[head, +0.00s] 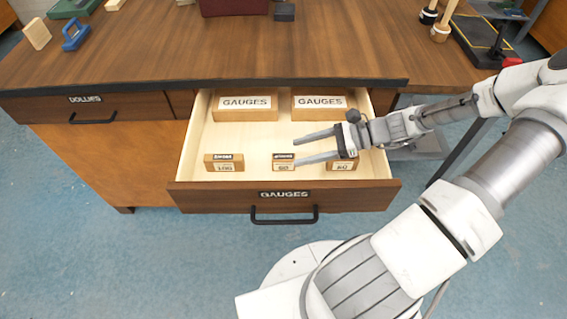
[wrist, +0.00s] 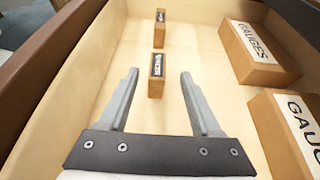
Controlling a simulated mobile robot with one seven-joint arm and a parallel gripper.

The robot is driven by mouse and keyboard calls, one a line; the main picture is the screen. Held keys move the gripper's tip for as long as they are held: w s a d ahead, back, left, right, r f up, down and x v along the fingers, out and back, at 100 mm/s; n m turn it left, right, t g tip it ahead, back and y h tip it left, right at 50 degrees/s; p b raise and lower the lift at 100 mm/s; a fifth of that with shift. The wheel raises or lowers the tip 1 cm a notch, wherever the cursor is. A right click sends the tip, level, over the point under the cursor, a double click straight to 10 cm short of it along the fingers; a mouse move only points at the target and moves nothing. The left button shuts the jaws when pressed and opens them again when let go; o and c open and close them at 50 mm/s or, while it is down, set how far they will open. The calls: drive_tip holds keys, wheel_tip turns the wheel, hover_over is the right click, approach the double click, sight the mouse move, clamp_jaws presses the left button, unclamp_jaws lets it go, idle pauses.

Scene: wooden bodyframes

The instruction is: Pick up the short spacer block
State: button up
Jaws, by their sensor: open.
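The left block (head: 223,162) is wider; the right block (head: 342,163) is partly covered by my gripper. My gripper (head: 297,152) is open and empty, its fingers pointing left over the drawer. In the wrist view the short spacer block (wrist: 156,76) appears between the fingertips; I cannot tell their height above it. The left block (wrist: 160,30) shows beyond.
The drawer (head: 185,150) is pulled out, with a front wall and black handle. Two larger GAUGES boxes (head: 245,107) (head: 319,107) stand at its back. The wooden tabletop (head: 200,55) overhangs behind. The drawer floor between the blocks and boxes is clear.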

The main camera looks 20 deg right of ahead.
sight(284, 157)
drive_tip(key=shift+b+x, duration=0.8)
drive_tip(key=shift+x, duration=2.3)
drive_tip(key=shift+s+r, duration=0.1)
drive_tip(key=shift+s, duration=0.1)
drive_tip(key=shift+c, duration=0.3)
clamp_jaws()
